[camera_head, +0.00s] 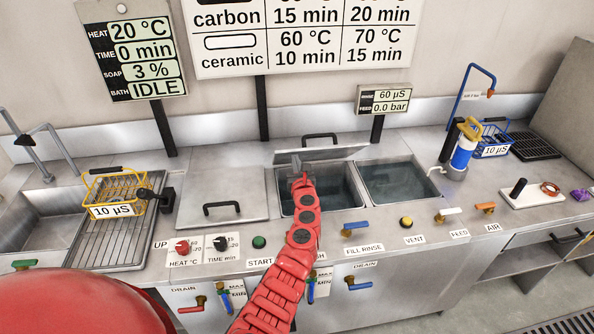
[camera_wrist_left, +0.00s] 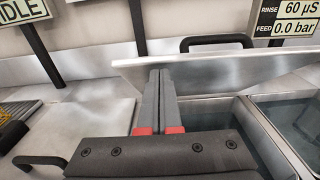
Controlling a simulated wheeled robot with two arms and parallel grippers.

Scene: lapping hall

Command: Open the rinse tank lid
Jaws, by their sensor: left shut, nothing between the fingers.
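The rinse tank lid (camera_head: 345,154), a grey metal plate with a black bar handle (camera_head: 320,138), stands partly raised and tilted at the back of an open tank (camera_head: 340,190). In the left wrist view the lid (camera_wrist_left: 225,75) crosses behind my fingers, with its handle (camera_wrist_left: 215,41) above. My left gripper (camera_head: 297,160) is shut and empty, its fingertips at the front face or lower edge of the lid; I cannot tell if they touch it. The closed fingers (camera_wrist_left: 161,75) also show in the left wrist view. My right gripper is out of view.
A second lid (camera_head: 250,188) lies flat to the left. Another open basin (camera_head: 398,182) adjoins on the right. A yellow wire basket (camera_head: 115,186) stands on the left drainer; a blue-and-white filter (camera_head: 463,150) stands at the right. Knobs and coloured valves line the front edge.

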